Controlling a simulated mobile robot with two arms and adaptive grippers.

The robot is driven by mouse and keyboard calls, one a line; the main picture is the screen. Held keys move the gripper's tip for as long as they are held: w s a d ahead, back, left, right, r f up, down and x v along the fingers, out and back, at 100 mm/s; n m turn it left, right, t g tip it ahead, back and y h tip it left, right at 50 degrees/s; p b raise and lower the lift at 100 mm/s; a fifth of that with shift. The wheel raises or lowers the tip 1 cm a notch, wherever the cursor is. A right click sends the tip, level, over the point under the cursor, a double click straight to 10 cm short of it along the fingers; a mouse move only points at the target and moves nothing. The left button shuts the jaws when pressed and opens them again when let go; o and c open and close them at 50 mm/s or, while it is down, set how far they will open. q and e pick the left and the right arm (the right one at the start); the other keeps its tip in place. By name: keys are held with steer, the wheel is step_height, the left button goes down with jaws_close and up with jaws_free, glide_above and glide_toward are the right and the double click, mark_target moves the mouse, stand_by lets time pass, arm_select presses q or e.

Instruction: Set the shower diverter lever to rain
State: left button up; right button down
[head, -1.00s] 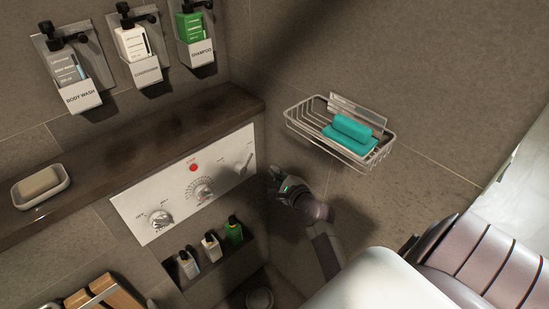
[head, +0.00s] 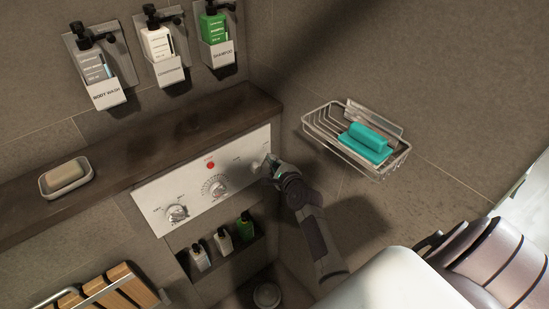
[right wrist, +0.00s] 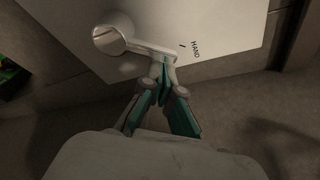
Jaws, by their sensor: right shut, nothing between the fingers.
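The white shower control panel (head: 205,190) is on the tiled wall. Its diverter lever (right wrist: 142,45) shows in the right wrist view as a round hub with an arm reaching right, towards a mark beside the word HAND. My right gripper (right wrist: 161,82) is shut with nothing held, its fingertips at the lever arm's free end, touching it or very close. In the head view the right gripper (head: 272,166) is at the panel's right end and hides most of the lever. The rain label cannot be read. My left gripper is not in view.
A dark ledge (head: 190,135) runs above the panel. A niche with small bottles (head: 222,240) lies below. Dispensers (head: 158,42) hang above.

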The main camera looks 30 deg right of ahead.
mark_target(249, 153)
steer(key=shift+a+r+n, duration=0.2)
steer(key=shift+r+n, duration=0.05)
steer(key=shift+n, duration=0.15)
steer(key=a+n+t, duration=0.1)
steer(key=n, duration=0.1)
steer(key=a+r+n+h+b, duration=0.1)
steer(key=n, duration=0.2)
steer(key=shift+s+a+r+t+h, duration=0.1)
steer(key=shift+a+r+t+h, duration=0.1)
steer(key=shift+t+h, duration=0.15)
steer(key=n+b, duration=0.1)
steer(key=a+n+t, duration=0.1)
steer(key=n, duration=0.1)
steer(key=a+n+b, duration=0.1)
steer(key=shift+s+r+n+t+b, duration=0.1)
steer(key=shift+n+t+b, duration=0.15)
steer(key=shift+n+b, duration=0.15)
steer(key=shift+s+a+n+t+y+b, duration=0.1)
steer(key=shift+a+n+t+y+b, duration=0.4)
steer(key=shift+n, duration=0.85)
steer(key=shift+a+n+t+y+b, duration=0.1)
steer(key=shift+a+n+t+b, duration=0.2)
steer(key=shift+a+n+b, duration=0.7)
steer(key=shift+d+n+p, duration=0.35)
steer(key=shift+d+n, duration=0.05)
steer(key=shift+n, duration=0.05)
